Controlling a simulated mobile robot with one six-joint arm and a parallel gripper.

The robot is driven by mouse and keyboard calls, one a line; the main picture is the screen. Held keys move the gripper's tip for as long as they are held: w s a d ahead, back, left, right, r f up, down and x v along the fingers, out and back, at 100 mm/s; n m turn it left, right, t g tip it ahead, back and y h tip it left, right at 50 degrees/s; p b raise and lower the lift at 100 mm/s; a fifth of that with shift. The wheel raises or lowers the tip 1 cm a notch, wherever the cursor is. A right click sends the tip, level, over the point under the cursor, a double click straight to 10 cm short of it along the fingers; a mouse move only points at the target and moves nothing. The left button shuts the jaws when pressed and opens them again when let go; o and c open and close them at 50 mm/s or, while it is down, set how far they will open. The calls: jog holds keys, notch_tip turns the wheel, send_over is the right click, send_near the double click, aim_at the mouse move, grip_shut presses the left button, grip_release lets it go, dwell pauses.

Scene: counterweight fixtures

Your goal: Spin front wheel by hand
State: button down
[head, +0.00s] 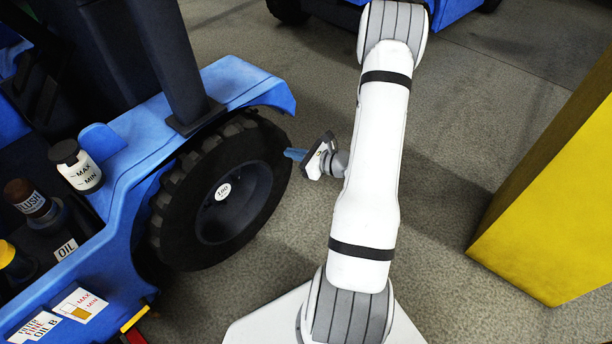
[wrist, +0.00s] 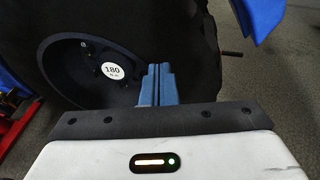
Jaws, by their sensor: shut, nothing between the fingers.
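The front wheel (head: 222,192) is a black, treaded tyre under the blue fender of a blue vehicle. Its dark hub carries a round white label reading 180, which also shows in the wrist view (wrist: 113,71). My gripper (head: 292,154) is at the right edge of the tyre in the head view, its blue fingers pointing at it. In the wrist view the fingers (wrist: 158,84) are together, with nothing between them, in front of the tyre's side beside the hub. I cannot tell whether the fingertips touch the rubber.
The blue fender (head: 245,85) arches over the tyre. A white MAX/MIN reservoir (head: 78,168) and a brown-capped bottle (head: 30,200) sit on the vehicle at left. A yellow block (head: 555,215) stands at right. Grey floor (head: 450,140) between is clear.

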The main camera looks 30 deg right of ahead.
jog(key=d+f+m+t+h+b, duration=0.1)
jog(key=d+f+m+h, duration=0.1)
jog(key=d+f+m, duration=0.3)
jog(key=shift+w+a+f+n+b, duration=0.15)
jog(key=shift+w+a+f+n, duration=0.2)
jog(key=shift+w+a, duration=0.35)
jog(key=shift+w+a+f+n+b, duration=0.2)
jog(key=shift+w+a+f+n, duration=0.2)
jog(key=shift+w, duration=0.55)
jog(key=shift+w+a+f+n+b, duration=0.15)
jog(key=shift+w+a+f+n, duration=0.3)
jog(key=shift+w, duration=0.4)
jog(key=shift+w+a+r, duration=0.1)
jog(key=shift+w, duration=0.15)
jog(key=shift+w+a, duration=0.15)
jog(key=shift+w, duration=0.15)
